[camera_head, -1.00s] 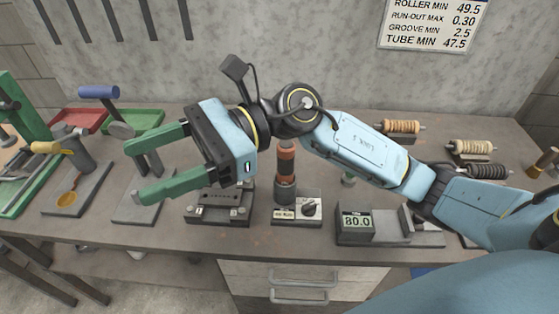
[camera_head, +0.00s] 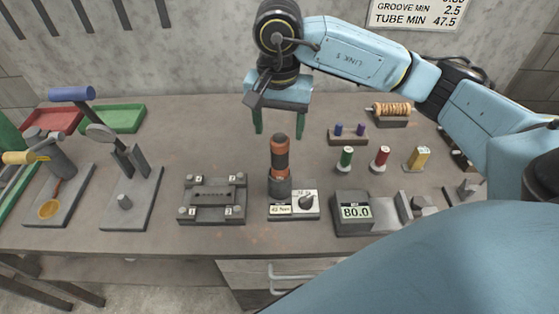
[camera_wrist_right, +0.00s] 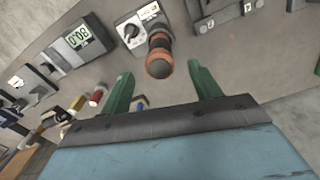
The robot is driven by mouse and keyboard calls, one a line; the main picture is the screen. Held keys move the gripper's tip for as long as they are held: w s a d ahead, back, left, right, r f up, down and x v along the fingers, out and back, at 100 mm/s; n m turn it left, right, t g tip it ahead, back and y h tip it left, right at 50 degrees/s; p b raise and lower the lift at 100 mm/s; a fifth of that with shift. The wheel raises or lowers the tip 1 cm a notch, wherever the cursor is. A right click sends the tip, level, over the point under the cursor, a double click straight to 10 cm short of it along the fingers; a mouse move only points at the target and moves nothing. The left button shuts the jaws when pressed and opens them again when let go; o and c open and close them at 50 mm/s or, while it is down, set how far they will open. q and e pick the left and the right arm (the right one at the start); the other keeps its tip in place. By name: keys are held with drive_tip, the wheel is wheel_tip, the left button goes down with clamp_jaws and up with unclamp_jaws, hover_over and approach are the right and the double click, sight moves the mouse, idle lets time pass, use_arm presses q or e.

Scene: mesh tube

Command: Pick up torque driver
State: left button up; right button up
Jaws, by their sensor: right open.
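The torque driver (camera_head: 279,160) has an orange and black handle and stands upright in its grey base, beside a small box with a dial (camera_head: 305,203) near the table's front middle. It also shows in the right wrist view (camera_wrist_right: 159,60), seen from above, beyond the space between the fingers. My right gripper (camera_head: 278,124) is open, fingers pointing down, above and behind the driver in the head view. Its green fingers also show in the right wrist view (camera_wrist_right: 163,85), with nothing between them. My left gripper is not in view.
A clamp plate (camera_head: 212,198) lies left of the driver. A lever press (camera_head: 125,190) and red and green trays are at the left.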

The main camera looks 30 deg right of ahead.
sight(280, 151)
wheel_tip(280, 151, down, 3)
drive_tip(key=shift+r, duration=0.1)
wheel_tip(280, 151, down, 5)
drive_tip(key=shift+d+f+p, duration=0.1)
drive_tip(key=shift+d+p, duration=0.05)
drive_tip(key=shift+p, duration=0.5)
drive_tip(key=c, duration=1.2)
drive_tip(key=shift+w, duration=0.1)
drive_tip(key=shift+c, duration=0.2)
drive_tip(key=shift+r, duration=0.2)
